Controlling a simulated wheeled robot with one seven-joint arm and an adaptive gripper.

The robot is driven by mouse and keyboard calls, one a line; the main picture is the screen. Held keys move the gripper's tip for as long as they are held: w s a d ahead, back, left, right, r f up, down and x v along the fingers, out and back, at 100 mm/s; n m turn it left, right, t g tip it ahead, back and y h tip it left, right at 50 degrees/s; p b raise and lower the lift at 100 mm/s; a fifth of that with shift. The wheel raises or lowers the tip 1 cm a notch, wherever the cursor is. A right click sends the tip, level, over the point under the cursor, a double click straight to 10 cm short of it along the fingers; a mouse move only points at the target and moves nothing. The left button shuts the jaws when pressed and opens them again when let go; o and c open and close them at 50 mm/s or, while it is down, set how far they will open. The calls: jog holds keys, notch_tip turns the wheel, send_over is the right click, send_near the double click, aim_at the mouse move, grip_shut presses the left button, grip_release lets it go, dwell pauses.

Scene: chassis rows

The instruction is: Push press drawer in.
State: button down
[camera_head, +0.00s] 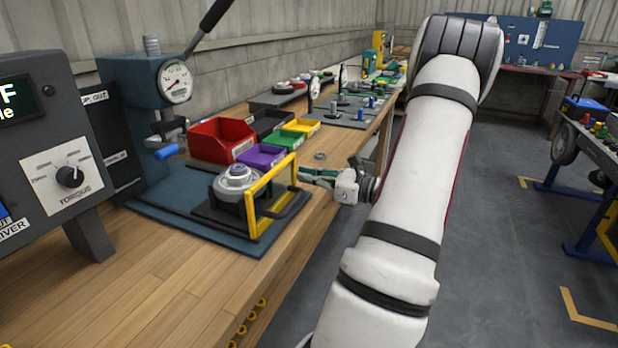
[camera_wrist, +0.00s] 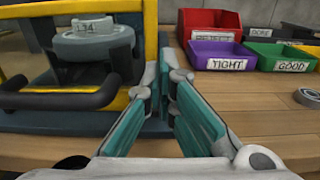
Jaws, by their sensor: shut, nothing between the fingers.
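The press drawer is a black tray (camera_head: 212,213) with a yellow frame (camera_head: 262,180) and a black bar handle (camera_head: 290,208). It sticks out from the blue press (camera_head: 130,100) toward the bench edge. A grey round metal part (camera_head: 238,180) sits on it. In the wrist view, the yellow frame (camera_wrist: 150,25), handle (camera_wrist: 60,98) and metal part (camera_wrist: 92,40) fill the left side. My gripper (camera_head: 303,172) is shut and empty, its teal fingers (camera_wrist: 166,68) meeting just beside the frame's far post. I cannot tell whether they touch it.
Red (camera_head: 212,140), purple (camera_head: 260,157) and green bins stand beyond the drawer on the wooden bench (camera_head: 140,285). A small grey ring (camera_head: 320,155) lies near my gripper. A torque controller (camera_head: 60,150) stands at left. The bench front left is clear.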

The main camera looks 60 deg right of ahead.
jog(key=w, duration=0.6)
jog(key=w+a, duration=0.1)
jog(key=w, duration=1.3)
jog(key=shift+w+a, duration=0.1)
jog(key=shift+a, duration=0.2)
jog(key=shift+w+r, duration=0.1)
jog(key=shift+w, duration=0.1)
